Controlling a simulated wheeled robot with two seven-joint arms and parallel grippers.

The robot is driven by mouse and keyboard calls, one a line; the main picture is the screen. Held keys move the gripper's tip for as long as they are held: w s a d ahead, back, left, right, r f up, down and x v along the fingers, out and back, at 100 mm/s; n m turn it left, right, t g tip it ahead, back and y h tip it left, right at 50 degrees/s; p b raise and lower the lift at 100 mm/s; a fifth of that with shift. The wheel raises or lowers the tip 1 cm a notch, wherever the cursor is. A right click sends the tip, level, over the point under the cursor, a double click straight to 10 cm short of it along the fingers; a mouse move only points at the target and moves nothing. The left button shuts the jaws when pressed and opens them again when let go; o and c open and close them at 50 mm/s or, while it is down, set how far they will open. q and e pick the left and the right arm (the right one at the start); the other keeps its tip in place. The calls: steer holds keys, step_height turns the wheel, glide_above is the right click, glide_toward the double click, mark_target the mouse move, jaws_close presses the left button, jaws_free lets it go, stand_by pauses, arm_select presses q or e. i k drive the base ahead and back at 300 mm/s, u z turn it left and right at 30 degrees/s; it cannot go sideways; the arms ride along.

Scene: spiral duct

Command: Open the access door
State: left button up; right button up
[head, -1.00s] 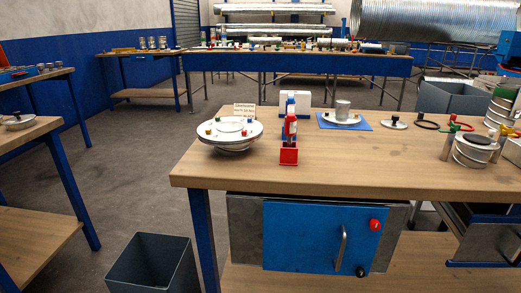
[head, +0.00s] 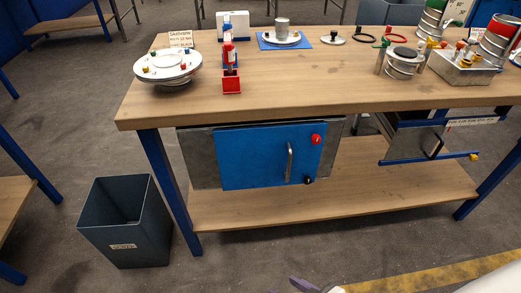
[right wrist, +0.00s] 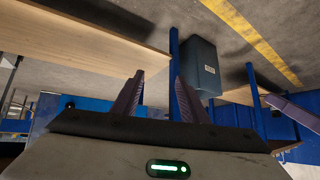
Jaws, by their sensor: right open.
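The access door is a blue panel (head: 255,157) on a grey metal duct box (head: 200,158) under the tabletop in the head view. It looks shut. It has an upright metal handle (head: 289,162), a red knob (head: 316,139) at its upper right and a small black knob (head: 308,180) at its lower right. My right gripper (right wrist: 160,97) is open in the right wrist view, with nothing between its two purple fingers. A small purple and white part of a gripper shows at the bottom edge of the head view, well apart from the door. My left gripper is not clearly in view.
A grey bin (head: 125,225) stands left of the bench. A metal drawer-like unit (head: 415,143) hangs at the right. The floor in front is clear.

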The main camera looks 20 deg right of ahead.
mark_target(263, 156)
steer(key=k, duration=0.5)
steer(key=z, duration=1.35)
steer(key=i, duration=0.75)
steer(key=u, duration=1.45)
